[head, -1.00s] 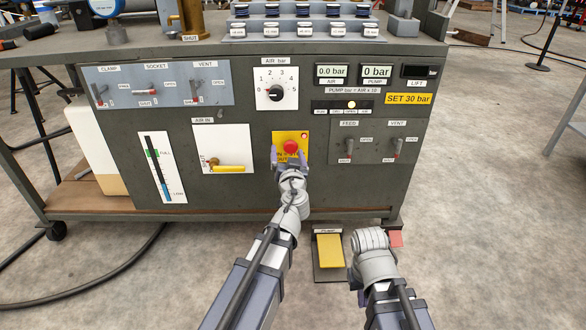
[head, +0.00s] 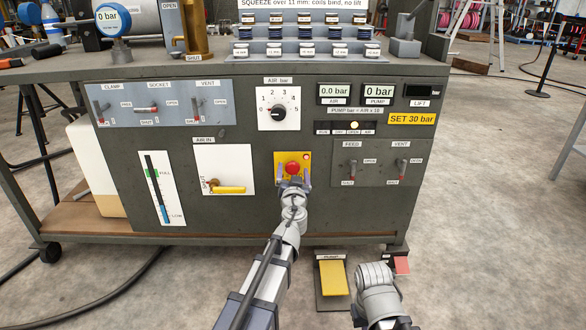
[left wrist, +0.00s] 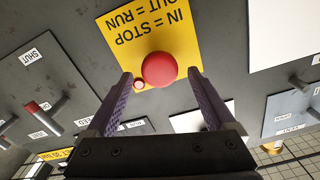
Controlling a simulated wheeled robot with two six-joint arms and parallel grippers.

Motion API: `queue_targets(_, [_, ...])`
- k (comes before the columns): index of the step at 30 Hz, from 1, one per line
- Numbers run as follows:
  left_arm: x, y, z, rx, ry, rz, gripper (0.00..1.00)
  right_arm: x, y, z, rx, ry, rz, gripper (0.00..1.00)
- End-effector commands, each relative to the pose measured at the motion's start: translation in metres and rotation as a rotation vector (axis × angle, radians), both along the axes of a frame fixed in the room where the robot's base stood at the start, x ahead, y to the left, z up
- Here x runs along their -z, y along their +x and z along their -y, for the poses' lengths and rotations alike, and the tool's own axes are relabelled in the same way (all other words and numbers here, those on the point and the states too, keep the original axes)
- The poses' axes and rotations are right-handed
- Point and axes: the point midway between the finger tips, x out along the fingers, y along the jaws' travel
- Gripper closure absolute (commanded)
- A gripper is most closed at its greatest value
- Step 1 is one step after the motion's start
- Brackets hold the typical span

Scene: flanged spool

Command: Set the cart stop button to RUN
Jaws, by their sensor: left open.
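The cart stop button (head: 292,168) is a round red knob on a yellow plate (head: 279,158) on the cart's front panel. In the left wrist view the button (left wrist: 159,69) sits between my two finger ends, and the plate (left wrist: 120,30) reads upside down "IN = STOP, OUT = RUN". My left gripper (head: 294,181) is open, its fingers (left wrist: 160,76) on either side of the button with gaps showing; I cannot tell how deep they reach. Whether the button is in or out is unclear. My right gripper is not visible; only its arm shows at bottom right.
A small red lamp (head: 306,156) is on the yellow plate. The AIR dial (head: 278,112) is above, the yellow-handled AIR IN valve (head: 228,189) left, and FEED and VENT levers (head: 403,168) right. A yellow PUMP pedal (head: 334,278) is on the floor. Open floor lies in front.

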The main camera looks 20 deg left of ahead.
Motion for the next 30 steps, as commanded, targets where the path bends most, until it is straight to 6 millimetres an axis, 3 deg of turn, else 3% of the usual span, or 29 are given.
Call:
queue_targets(1, [0.000,0.012,-0.003,-0.001,0.000,0.000,0.12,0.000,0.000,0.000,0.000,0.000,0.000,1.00])
queue_targets(5, [0.000,0.024,-0.006,0.000,0.000,0.000,0.12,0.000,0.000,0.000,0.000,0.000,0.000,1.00])
queue_targets(14, [0.000,0.025,-0.007,0.000,0.000,0.000,0.13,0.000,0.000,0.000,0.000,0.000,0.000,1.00])
queue_targets(30, [0.000,0.025,-0.007,0.000,0.000,0.000,0.74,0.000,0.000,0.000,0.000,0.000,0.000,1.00])
